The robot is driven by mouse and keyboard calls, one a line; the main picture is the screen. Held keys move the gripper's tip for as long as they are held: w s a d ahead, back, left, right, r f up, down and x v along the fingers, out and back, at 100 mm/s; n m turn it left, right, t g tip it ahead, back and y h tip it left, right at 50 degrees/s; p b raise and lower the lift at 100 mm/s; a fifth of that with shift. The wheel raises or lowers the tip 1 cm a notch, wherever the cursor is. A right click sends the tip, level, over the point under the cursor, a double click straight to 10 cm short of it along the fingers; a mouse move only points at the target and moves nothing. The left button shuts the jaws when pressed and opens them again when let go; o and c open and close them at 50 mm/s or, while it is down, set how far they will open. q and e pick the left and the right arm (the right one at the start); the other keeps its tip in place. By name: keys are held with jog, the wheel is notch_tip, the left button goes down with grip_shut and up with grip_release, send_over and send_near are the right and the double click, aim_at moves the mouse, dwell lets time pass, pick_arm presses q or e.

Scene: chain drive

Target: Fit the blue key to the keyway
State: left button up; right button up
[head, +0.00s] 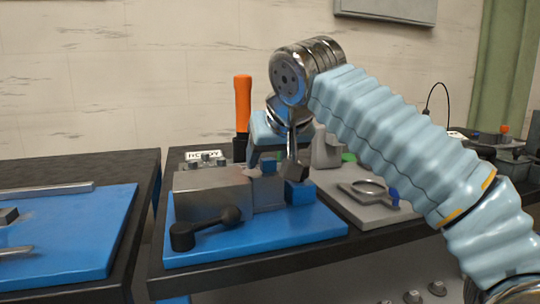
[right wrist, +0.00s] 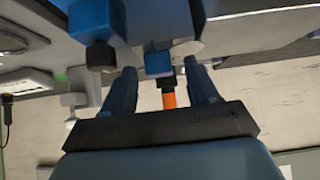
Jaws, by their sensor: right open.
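A small blue block (head: 268,163), which looks like the blue key, stands on top of the grey metal fixture (head: 212,191). It also shows in the right wrist view (right wrist: 158,62), in the gap between the two fingertips, with space on both sides. My right gripper (head: 275,160) points down over the fixture, open, with nothing gripped. In the right wrist view the open right gripper (right wrist: 161,75) shows a finger on either side. I cannot make out the keyway. My left gripper is not in view.
A larger blue block (head: 299,192) with a dark cube (head: 293,172) on it is close to the right finger. An orange handle (head: 242,103) stands behind the fixture. A grey plate (head: 372,217) lies to the right.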

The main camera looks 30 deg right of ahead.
pick_arm(q)
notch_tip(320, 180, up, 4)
jog(key=p, duration=0.4)
pick_arm(e)
jog(key=v, duration=1.3)
jog(key=shift+s+r, duration=0.25)
jog(key=shift+r, duration=0.1)
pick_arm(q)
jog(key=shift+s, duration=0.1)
